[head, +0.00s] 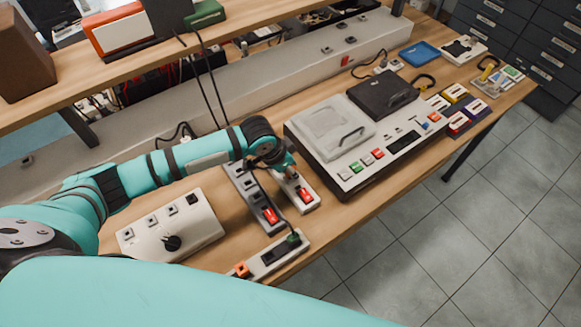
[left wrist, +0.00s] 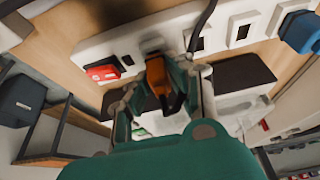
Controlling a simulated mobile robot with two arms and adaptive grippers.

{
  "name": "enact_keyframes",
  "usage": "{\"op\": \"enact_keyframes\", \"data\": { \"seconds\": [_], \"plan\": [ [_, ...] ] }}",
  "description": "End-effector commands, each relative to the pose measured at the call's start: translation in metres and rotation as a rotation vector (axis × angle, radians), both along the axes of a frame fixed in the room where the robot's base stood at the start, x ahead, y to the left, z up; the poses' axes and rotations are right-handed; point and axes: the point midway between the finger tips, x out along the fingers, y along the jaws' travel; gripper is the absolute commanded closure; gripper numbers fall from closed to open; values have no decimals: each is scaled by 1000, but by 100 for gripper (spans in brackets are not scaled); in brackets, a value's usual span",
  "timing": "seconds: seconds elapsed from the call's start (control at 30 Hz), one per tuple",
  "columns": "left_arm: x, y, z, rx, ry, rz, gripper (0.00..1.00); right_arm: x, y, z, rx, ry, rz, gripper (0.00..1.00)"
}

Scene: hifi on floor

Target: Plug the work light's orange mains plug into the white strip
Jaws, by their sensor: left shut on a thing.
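The white strip (head: 307,201) lies on the workbench, with a red switch at its near end. It also shows in the left wrist view (left wrist: 128,48), with its red switch (left wrist: 103,72) and dark square sockets (left wrist: 243,31). My left gripper (head: 284,170) is over the strip's far part. In the left wrist view my left gripper (left wrist: 160,95) is shut on the orange plug (left wrist: 157,76), close to the strip's face. I cannot tell whether the plug touches the strip or sits in a socket. My right gripper is out of view.
A grey strip (head: 243,183) lies just left of the white one. A strip with a green plug (head: 293,238) and an orange part (head: 241,270) lies nearer. A white box with a black knob (head: 171,242) is left; a large deck (head: 345,150) is right. A blue plug (left wrist: 303,32) shows upper right.

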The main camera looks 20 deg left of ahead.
Motion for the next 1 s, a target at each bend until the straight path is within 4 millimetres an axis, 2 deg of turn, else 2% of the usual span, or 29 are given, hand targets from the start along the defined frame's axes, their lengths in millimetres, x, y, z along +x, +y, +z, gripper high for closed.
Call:
{"op": "enact_keyframes", "data": {
  "seconds": [1.0],
  "plan": [
    [-1, 1, -2, 2, 3, 1, 100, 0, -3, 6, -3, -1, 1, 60]
  ]
}}
